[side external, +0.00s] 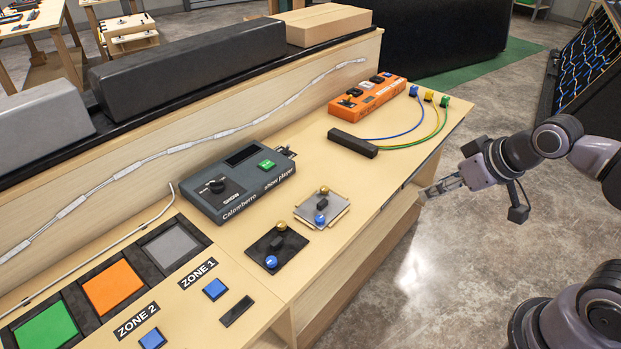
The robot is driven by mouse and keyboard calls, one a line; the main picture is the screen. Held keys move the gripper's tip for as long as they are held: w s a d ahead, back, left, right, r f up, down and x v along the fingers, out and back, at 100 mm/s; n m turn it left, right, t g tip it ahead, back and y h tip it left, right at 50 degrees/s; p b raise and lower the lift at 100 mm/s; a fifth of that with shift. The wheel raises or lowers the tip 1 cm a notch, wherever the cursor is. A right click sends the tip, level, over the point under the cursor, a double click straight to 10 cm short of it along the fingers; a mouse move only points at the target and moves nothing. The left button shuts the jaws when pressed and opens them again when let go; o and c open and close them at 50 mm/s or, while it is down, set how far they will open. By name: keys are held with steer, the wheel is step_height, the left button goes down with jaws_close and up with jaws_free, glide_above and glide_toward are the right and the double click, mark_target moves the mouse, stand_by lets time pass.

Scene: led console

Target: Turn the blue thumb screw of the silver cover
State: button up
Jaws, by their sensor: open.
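The silver cover (318,207) lies flat on the wooden bench, right of the grey show player. A blue thumb screw (320,219) stands at its front corner, with a brass-coloured knob (324,190) at its back and a small dark block between them. A black plate (276,249) beside it also has a blue knob (271,262) and a brass-coloured one. My gripper (424,197) is off to the right of the cover, near the bench's front edge, apart from both screws. It is open and holds nothing that I can see; its fingers look small here.
The grey show player (238,180) stands behind the cover. An orange box (367,98), a black bar (352,143) and coloured wires are farther back. Blue buttons (215,289) and coloured pads (115,287) lie at the left. Bench space right of the cover is clear.

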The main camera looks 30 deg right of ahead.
stand_by(0.4)
steer(key=m+g, duration=0.7)
steer(key=m, duration=1.1)
glide_above(320, 219)
step_height(320, 219, down, 11)
step_height(320, 219, down, 10)
steer(key=shift+f, duration=0.1)
jaws_close()
